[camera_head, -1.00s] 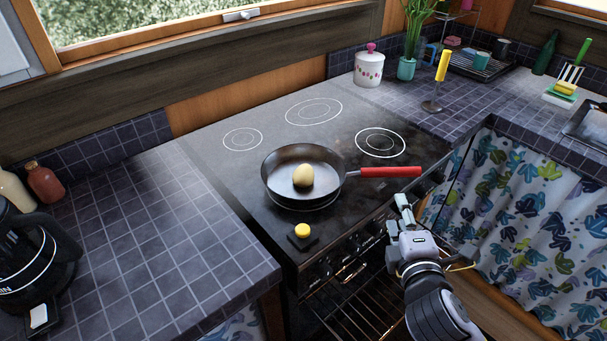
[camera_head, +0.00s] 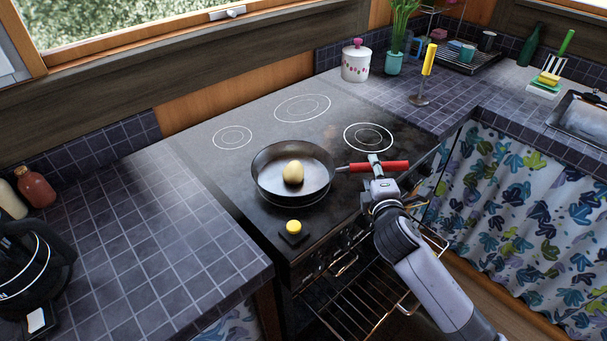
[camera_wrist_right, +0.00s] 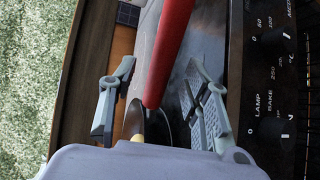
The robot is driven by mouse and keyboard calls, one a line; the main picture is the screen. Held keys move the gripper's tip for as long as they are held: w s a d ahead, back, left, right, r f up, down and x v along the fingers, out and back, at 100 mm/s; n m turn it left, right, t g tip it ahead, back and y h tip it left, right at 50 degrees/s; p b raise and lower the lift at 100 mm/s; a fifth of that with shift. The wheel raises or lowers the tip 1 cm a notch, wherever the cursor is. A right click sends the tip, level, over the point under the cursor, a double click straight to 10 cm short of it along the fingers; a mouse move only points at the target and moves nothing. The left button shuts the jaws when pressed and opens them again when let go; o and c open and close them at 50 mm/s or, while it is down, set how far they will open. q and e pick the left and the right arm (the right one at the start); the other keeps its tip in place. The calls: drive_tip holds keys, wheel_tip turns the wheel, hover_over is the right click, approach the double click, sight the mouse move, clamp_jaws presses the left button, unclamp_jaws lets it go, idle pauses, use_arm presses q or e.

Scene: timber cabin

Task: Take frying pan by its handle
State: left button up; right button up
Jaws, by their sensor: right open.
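In the right wrist view the red handle (camera_wrist_right: 170,50) runs between the two spread fingers of the right gripper (camera_wrist_right: 160,105), with gaps on both sides. The fingers are open. My left gripper is not in view.
The black stovetop (camera_head: 235,170) has several ringed burners. A small yellow-topped item (camera_head: 293,229) sits at its front edge. The oven below is open with a wire rack (camera_head: 360,300). A white floral jar (camera_head: 356,63) stands behind.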

sight(372, 171)
drive_tip(key=x, duration=0.3)
drive_tip(key=shift+w+f, duration=0.1)
drive_tip(key=shift+f, duration=0.05)
clamp_jaws()
idle(0.5)
idle(0.3)
drive_tip(key=shift+a+r, duration=0.1)
drive_tip(key=shift+r, duration=0.1)
